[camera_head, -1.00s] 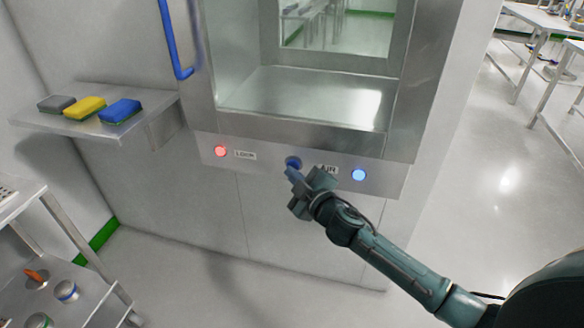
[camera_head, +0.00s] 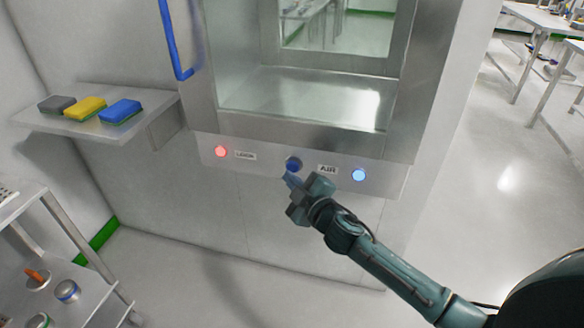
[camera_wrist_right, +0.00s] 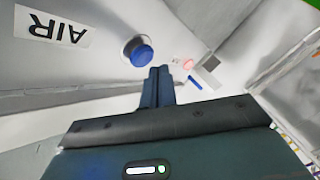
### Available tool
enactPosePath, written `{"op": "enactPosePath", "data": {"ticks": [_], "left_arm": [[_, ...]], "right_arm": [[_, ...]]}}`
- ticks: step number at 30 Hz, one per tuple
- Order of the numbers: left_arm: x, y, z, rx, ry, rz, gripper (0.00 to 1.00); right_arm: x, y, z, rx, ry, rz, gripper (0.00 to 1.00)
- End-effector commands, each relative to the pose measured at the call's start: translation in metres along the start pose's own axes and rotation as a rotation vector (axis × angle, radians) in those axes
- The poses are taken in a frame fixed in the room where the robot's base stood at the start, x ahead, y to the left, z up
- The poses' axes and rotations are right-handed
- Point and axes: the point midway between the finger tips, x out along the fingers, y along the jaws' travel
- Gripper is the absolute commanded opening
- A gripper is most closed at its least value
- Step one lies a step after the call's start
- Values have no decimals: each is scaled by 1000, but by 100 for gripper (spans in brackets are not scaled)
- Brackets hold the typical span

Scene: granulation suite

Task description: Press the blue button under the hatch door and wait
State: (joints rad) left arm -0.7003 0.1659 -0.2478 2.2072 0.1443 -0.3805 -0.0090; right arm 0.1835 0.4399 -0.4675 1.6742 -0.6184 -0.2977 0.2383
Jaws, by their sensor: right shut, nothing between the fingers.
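The blue button (camera_head: 293,163) sits on the metal panel below the hatch opening, left of the AIR label (camera_head: 327,169). It also shows in the right wrist view (camera_wrist_right: 139,51) as a round blue knob, with the AIR label to its left. My right gripper (camera_head: 288,177) is shut and empty, its fingertips just below the button in the head view. In the right wrist view the closed fingers (camera_wrist_right: 158,72) are beside the button, with a small gap visible. The hatch (camera_head: 300,95) shows a see-through chamber above the panel. My left gripper is not in view.
A red light (camera_head: 221,151) glows by the LOCK label, and a blue-white light (camera_head: 359,175) glows right of AIR. A shelf (camera_head: 60,124) with grey, yellow and blue sponges is at left. A blue handle (camera_head: 170,45) hangs beside the hatch. A metal cart stands at lower left.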

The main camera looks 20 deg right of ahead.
Motion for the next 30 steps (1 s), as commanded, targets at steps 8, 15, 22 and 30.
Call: {"op": "enactPosePath", "data": {"ticks": [8,15,22,30], "left_arm": [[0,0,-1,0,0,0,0],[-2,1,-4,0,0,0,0],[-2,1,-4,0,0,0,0],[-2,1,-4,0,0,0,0]], "right_arm": [[-5,-4,-4,3,2,-1,0],[-22,-16,-16,4,0,-1,0],[-34,-25,-25,2,0,0,0],[-35,-25,-26,1,0,0,0]]}}
